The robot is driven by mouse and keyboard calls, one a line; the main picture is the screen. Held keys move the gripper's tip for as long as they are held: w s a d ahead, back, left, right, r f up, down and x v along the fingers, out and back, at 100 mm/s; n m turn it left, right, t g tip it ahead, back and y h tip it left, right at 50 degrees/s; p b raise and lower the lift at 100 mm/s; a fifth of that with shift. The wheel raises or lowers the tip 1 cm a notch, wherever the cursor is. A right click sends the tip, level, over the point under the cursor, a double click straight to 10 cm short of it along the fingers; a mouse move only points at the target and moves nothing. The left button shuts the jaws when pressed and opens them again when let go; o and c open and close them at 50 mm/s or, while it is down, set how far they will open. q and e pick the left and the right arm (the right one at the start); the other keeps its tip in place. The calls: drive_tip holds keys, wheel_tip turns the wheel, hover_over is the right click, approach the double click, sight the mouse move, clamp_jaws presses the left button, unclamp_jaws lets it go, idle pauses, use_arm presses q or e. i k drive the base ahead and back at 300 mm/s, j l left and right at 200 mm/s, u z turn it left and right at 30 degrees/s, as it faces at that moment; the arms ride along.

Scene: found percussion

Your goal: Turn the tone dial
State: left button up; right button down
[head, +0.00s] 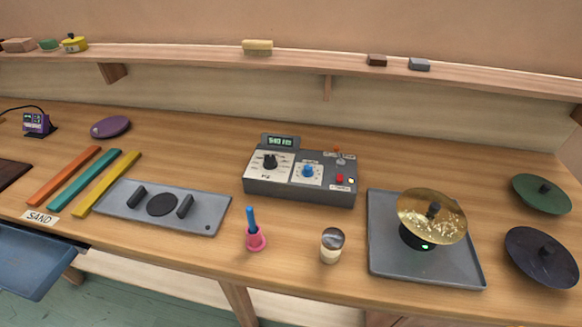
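A grey control box (300,190) sits on the middle of the wooden bench, with a small raised display (280,141) at its back left. Its top has a black knob (270,161) on a white plate at the left and a blue knob (308,170) on a white plate at the right. A red button (339,180) is near its right end. The labels are too small to read, so I cannot tell which knob is the tone dial. Neither of my grippers is in the head view.
A blue stick in a pink holder (256,240) and a small round-topped jar (332,245) stand in front of the box. A tray (380,262) with a tilted gold cymbal (432,216) is to the right. A grey plate with handles (205,222) lies left.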

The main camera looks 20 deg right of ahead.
sight(270, 162)
drive_tip(key=z, duration=1.35)
drive_tip(key=j+z, duration=0.15)
drive_tip(key=j, duration=0.35)
drive_tip(key=k+j+z, duration=0.15)
drive_tip(key=j, duration=0.35)
drive_tip(key=k+j+z, duration=0.15)
drive_tip(key=j, duration=0.35)
drive_tip(key=i, duration=0.05)
